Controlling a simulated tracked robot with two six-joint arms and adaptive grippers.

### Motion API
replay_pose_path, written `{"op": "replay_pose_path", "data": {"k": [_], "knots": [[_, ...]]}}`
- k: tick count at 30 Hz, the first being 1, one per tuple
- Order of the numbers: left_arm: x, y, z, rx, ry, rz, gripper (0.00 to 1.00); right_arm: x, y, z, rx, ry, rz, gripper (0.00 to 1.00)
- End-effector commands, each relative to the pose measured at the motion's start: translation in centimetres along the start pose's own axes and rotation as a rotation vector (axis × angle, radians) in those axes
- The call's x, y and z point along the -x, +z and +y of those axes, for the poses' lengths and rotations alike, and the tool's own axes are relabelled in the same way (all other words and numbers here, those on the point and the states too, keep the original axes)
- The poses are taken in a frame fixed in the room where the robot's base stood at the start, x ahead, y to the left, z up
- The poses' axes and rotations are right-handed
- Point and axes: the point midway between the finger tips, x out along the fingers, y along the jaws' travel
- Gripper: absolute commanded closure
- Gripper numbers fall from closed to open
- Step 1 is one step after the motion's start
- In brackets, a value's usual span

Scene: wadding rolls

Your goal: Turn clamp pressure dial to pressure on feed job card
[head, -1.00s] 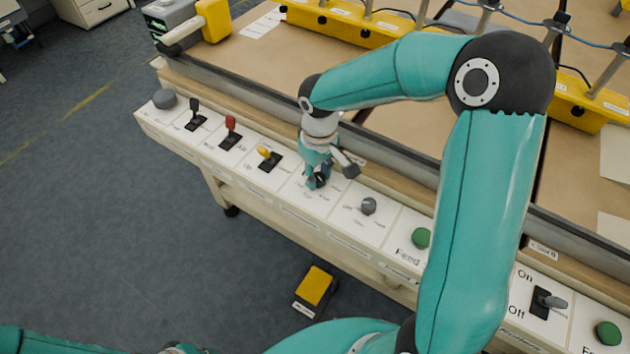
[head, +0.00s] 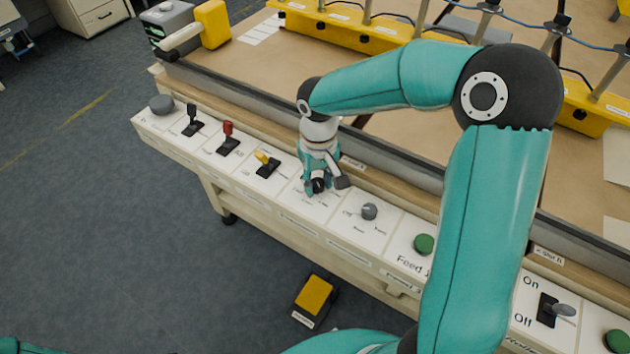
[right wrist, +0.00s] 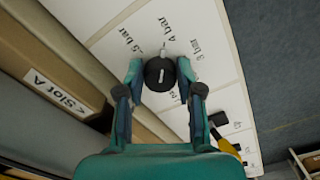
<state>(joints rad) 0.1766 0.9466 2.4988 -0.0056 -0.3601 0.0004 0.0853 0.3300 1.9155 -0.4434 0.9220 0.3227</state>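The clamp pressure dial is a round black knob (right wrist: 160,73) with a white mark on top, on a white panel printed with bar values, among them "3 bar", "4 bar" and "5 bar". My right gripper (right wrist: 161,70) has its fingers on opposite sides of the knob, close against it, and looks shut on it. In the head view my right gripper (head: 317,187) points down at the panel and mostly hides the dial. A white tick shows just above the knob in the wrist view. My left gripper is out of view. No readable feed job card shows.
Along the panel stand a black lever (head: 192,121), a red lever (head: 228,135), a yellow lever (head: 266,163), a grey knob (head: 369,211) and a green button (head: 424,244). A yellow pedal (head: 314,294) lies on the floor. White papers (head: 615,155) lie on the table at right.

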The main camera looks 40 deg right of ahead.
Motion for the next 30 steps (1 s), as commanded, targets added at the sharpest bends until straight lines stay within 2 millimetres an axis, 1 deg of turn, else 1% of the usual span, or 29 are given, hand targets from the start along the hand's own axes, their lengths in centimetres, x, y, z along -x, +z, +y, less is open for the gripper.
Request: {"op": "replay_pose_path", "data": {"k": [1, 3, 4, 13, 17, 20, 23, 30], "knots": [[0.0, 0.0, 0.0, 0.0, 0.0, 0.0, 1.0, -0.2, 0.2, 0.0, 0.001, 0.001, -0.007, 0.54], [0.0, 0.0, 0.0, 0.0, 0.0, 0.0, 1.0, -0.1, 0.1, 0.0, 0.001, 0.0, -0.004, 0.43], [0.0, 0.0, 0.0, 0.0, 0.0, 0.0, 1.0, -0.1, 0.1, 0.0, 0.001, 0.0, -0.003, 0.41], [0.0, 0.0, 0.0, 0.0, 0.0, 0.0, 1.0, 0.1, -0.1, 0.0, 0.002, 0.0, 0.005, 0.41], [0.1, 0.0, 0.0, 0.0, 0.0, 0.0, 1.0, 0.8, -0.2, 0.0, 0.002, 0.0, 0.008, 0.41], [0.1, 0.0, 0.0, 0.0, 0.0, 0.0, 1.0, 2.1, -0.2, 0.0, 0.001, -0.001, 0.01, 0.41], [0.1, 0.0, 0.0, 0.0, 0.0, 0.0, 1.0, 4.0, -0.2, 0.0, 0.002, 0.0, 0.01, 0.41], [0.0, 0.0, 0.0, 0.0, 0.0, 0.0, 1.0, 8.8, 0.0, 0.0, 0.002, -0.001, 0.007, 0.41]]}}
